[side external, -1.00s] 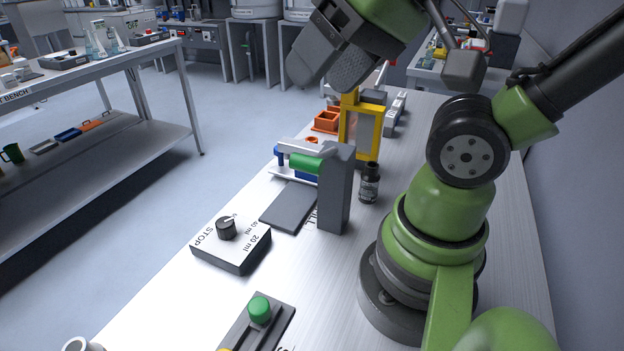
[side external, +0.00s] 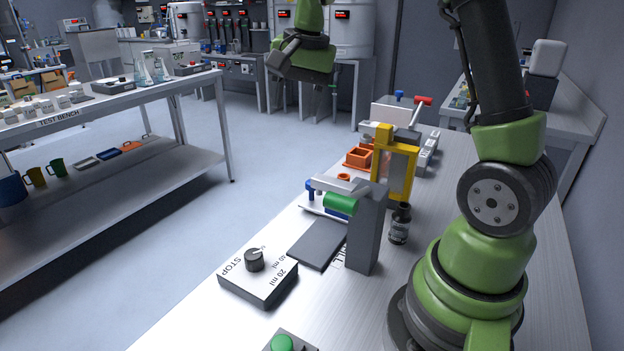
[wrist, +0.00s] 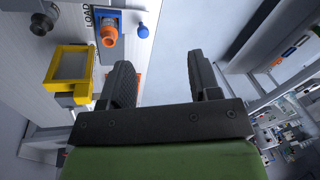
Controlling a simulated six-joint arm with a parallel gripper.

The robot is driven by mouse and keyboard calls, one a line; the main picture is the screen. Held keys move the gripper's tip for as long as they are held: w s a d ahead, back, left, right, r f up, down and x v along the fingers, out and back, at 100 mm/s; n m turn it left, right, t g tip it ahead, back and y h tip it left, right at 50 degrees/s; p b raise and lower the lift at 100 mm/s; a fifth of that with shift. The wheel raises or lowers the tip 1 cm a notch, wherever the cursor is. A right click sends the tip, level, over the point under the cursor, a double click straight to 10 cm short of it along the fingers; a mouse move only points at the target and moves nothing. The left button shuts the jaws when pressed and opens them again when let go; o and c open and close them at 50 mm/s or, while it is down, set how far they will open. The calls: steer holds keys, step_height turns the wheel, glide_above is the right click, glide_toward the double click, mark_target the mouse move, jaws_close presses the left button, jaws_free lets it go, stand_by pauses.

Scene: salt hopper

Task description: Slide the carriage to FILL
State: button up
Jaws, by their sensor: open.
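My gripper (wrist: 160,62) is open and empty in the wrist view, its two dark fingers well apart. In the side view my gripper is high, beyond the far left edge of the bench. The likely carriage is a blue and grey block (wrist: 109,20) with an orange round part (wrist: 108,37), beside a LOAD label (wrist: 88,17) in the wrist view. My gripper is clear of it. In the side view a grey post with a green cylinder (side external: 341,203) partly hides that area. Lettering ending in ILL (side external: 338,258) lies beside the post; its start is hidden.
A STOP dial box (side external: 258,276) and a dark pad (side external: 317,243) are nearer. A blue peg (wrist: 143,30) stands beside the block. Open floor lies left of the bench.

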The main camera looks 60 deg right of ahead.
steer(key=w+d+f+m, duration=0.1)
steer(key=d+f, duration=0.2)
steer(key=f, duration=0.1)
steer(key=d+f+m+g, duration=0.1)
steer(key=d+f+m, duration=0.1)
steer(key=d+f, duration=0.1)
steer(key=w+d+f+m+g, duration=0.1)
steer(key=d+f, duration=0.2)
steer(key=f, duration=0.2)
steer(key=shift+w+d+f+m, duration=0.25)
steer(key=shift+w+d+m, duration=0.05)
steer(key=shift+w, duration=0.05)
step_height(320, 180, down, 9)
steer(key=shift+r, duration=0.1)
steer(key=shift+c, duration=0.5)
jaws_close()
steer(key=a, duration=1.1)
steer(key=shift+a, duration=0.35)
